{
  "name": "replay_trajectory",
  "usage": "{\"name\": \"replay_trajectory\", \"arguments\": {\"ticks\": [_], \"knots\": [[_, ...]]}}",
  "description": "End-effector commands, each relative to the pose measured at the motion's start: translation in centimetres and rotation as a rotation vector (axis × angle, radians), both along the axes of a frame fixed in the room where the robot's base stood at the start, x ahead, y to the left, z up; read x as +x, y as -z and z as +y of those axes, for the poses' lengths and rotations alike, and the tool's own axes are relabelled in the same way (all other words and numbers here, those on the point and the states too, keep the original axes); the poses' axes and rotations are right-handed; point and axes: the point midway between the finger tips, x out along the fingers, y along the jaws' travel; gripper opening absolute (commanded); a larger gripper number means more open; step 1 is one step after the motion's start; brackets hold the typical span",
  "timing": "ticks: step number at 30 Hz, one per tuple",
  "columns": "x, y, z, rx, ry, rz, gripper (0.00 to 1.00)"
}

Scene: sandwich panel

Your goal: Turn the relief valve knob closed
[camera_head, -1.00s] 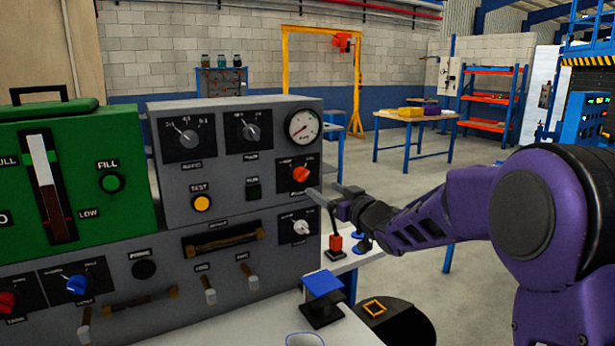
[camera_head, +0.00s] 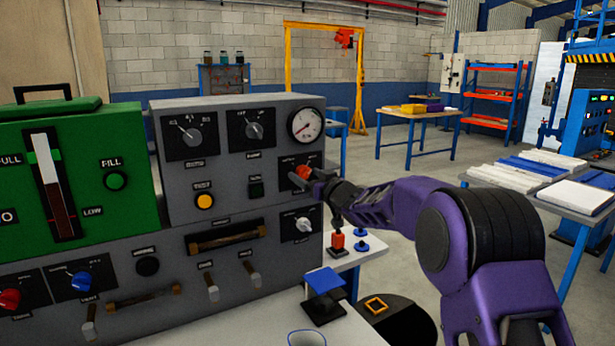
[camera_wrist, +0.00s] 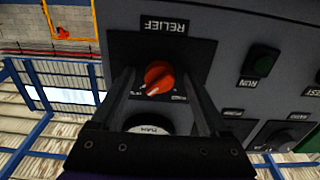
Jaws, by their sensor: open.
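The relief valve knob is an orange-red knob (camera_head: 303,172) on a black plate at the right of the grey panel, below the pressure gauge. In the wrist view the knob (camera_wrist: 159,77) sits under a "RELIEF" label, with its white pointer mark toward the lower left of the picture. My gripper (camera_wrist: 158,85) is open, with one finger on each side of the knob; whether the fingers touch it I cannot tell. In the head view my gripper (camera_head: 312,181) is at the knob and partly covers its plate.
A white knob (camera_head: 303,225) sits just below the relief knob. The round gauge (camera_head: 306,124) is above it. A green RUN button (camera_wrist: 260,61) is beside it in the wrist view. A red switch (camera_head: 338,243) and a blue block (camera_head: 323,281) stand near the panel's right end.

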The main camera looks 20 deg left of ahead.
Motion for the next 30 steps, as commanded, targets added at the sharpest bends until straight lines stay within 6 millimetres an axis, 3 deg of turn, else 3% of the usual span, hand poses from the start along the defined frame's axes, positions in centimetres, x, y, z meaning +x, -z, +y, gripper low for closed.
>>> {"name": "replay_trajectory", "arguments": {"ticks": [2, 14, 30], "knots": [[-0.01, -0.01, -0.02, 0.0, 0.0, 0.0, 0.75], [-0.02, -0.03, -0.02, 0.001, 0.0, -0.001, 0.03], [-0.01, 0.14, -0.06, -0.084, 0.0, -0.102, 0.0]]}}
